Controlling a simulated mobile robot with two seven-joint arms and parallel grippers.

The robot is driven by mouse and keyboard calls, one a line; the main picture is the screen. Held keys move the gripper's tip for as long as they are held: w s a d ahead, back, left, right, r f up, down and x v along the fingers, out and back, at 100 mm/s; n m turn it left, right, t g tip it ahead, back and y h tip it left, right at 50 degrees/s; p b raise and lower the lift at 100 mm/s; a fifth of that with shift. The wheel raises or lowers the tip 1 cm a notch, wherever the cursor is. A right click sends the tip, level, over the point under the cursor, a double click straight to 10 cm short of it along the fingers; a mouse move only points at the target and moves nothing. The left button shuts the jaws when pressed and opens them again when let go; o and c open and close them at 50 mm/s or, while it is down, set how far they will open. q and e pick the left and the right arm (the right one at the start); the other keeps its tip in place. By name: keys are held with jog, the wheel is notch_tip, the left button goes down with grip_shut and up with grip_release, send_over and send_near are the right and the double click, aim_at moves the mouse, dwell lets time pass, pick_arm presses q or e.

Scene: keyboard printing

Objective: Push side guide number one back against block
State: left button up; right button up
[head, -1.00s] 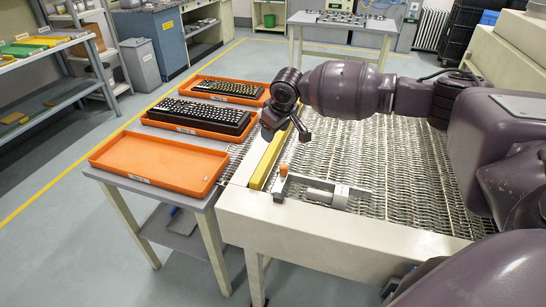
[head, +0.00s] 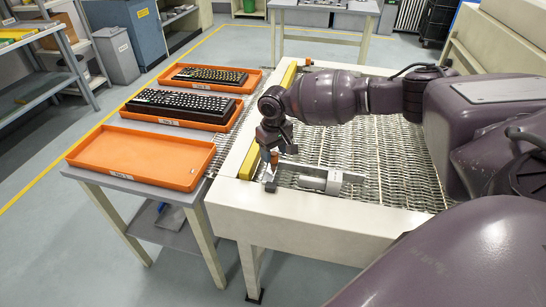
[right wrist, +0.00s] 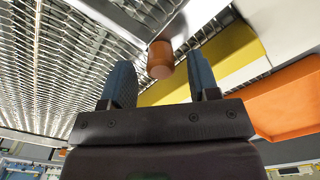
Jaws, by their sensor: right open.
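A grey metal side guide (head: 309,171) with an upright orange knob lies on the wire-mesh conveyor near its front left corner. The knob (right wrist: 160,61) shows in the right wrist view. A long yellow bar (head: 249,161) runs along the conveyor's left edge, beside the guide; I cannot tell whether they touch. My right gripper (head: 270,150) is over the knob end of the guide, pointing down. In the right wrist view its two blue fingers (right wrist: 158,66) are apart, with the knob in line with the gap between them. I cannot tell whether they touch it. My left gripper is out of view.
The conveyor's pale front rim (head: 320,222) borders the mesh (head: 385,150). Left of it, a side table holds an empty orange tray (head: 140,157) and two orange trays with keyboards (head: 180,105) (head: 209,76). The mesh right of the guide is clear.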

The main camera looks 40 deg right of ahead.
jog(key=shift+f, duration=1.05)
jog(key=shift+c, duration=0.3)
grip_shut()
